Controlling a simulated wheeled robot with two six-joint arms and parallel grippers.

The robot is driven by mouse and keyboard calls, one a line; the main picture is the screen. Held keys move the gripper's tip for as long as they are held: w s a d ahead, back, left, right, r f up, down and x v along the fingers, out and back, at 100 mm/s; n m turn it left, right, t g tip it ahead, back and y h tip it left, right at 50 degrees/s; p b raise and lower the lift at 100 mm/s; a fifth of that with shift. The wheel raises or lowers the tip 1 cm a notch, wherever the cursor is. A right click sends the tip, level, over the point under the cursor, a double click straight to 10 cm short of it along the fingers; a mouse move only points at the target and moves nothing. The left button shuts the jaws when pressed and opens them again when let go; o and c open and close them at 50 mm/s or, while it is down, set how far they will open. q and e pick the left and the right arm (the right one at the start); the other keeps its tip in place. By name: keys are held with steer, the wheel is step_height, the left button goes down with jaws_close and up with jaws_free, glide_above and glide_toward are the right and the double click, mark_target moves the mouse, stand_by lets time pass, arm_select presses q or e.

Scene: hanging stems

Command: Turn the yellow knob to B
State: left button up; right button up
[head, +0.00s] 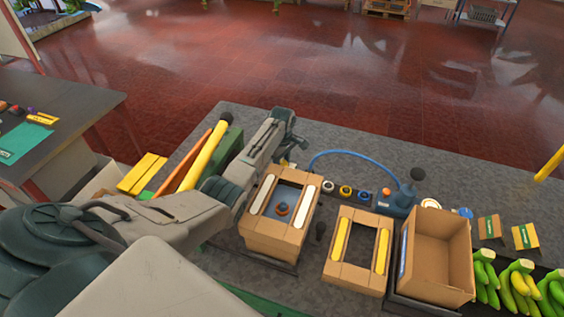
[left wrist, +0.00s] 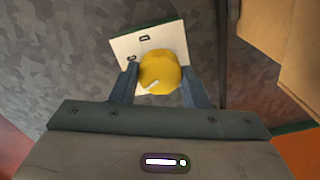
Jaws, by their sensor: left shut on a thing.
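The yellow knob (left wrist: 160,72) sits on a small white panel (left wrist: 125,47) in the left wrist view. My left gripper (left wrist: 159,80) has one finger on each side of the knob and is shut on it. A white pointer line on the knob points to the lower left. Two small dark marks show on the panel, above and left of the knob, too small to read. In the head view my left gripper (head: 284,150) reaches down over the table and mostly hides the knob. My right gripper is in neither view.
An open-topped cardboard box with a blue inside (head: 249,228) stands close to the left gripper. A second box with yellow strips (head: 341,270) and an empty carton (head: 457,285) stand to the right. A blue cable (head: 345,152) arcs behind. Green bananas (head: 485,282) lie at far right.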

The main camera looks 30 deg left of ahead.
mark_target(282, 163)
arm_select(q)
steer(key=o, duration=1)
step_height(282, 163, up, 11)
steer(key=b, duration=0.3)
